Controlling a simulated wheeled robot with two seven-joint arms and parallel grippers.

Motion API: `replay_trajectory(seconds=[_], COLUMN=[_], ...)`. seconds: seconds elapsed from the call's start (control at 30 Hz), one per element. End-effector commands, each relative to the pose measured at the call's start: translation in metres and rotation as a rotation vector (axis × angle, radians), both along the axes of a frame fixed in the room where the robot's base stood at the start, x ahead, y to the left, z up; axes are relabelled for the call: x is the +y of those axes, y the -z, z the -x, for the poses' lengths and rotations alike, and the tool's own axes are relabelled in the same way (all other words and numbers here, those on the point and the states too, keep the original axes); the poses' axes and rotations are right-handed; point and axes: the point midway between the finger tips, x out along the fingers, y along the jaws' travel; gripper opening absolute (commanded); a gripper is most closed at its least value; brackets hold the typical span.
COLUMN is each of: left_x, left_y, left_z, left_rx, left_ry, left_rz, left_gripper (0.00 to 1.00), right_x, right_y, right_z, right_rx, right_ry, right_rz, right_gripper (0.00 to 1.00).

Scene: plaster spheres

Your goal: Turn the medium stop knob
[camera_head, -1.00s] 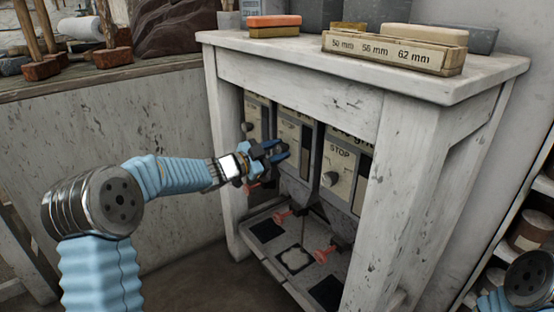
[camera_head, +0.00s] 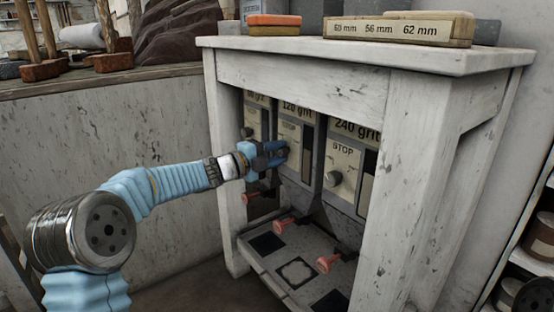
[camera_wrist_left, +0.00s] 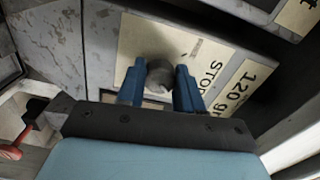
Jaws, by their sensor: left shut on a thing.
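The middle dispenser (camera_head: 292,118) is labelled 120 grit and stands under the white table; it fits the medium stop. Its stop knob (camera_wrist_left: 160,76) is a round grey knob on a cream STOP plate (camera_wrist_left: 143,38), seen in the left wrist view. My left gripper (camera_head: 283,152) is at the front of this dispenser. In the left wrist view its two blue fingers (camera_wrist_left: 160,84) are on either side of the knob and shut on it. In the head view the gripper hides this knob. My right gripper is not in view.
Another dispenser (camera_head: 257,120) is to the left. Red-handled parts (camera_head: 285,226) stick out below. The table's front leg (camera_head: 392,200) stands at the right.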

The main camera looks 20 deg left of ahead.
Motion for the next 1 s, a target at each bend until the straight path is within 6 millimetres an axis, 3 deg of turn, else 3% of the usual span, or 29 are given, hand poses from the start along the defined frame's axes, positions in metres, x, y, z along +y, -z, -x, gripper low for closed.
replay_trajectory(seconds=[0.8, 0.83, 1.0], left_x=[-0.0007, -0.0007, -0.0005], left_y=[0.002, 0.002, 0.0014], left_z=[0.0003, 0.0003, 0.0003], left_rx=[-0.074, -0.074, -0.074], left_ry=[0.002, 0.002, 0.002], left_rz=[-0.101, -0.101, -0.1], left_gripper=[0.05, 0.37, 0.61], right_x=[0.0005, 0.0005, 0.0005], right_y=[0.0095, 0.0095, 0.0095], right_z=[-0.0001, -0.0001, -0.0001], right_rx=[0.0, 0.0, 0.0], right_ry=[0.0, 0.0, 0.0], right_rz=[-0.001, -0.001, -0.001], right_gripper=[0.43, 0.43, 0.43])
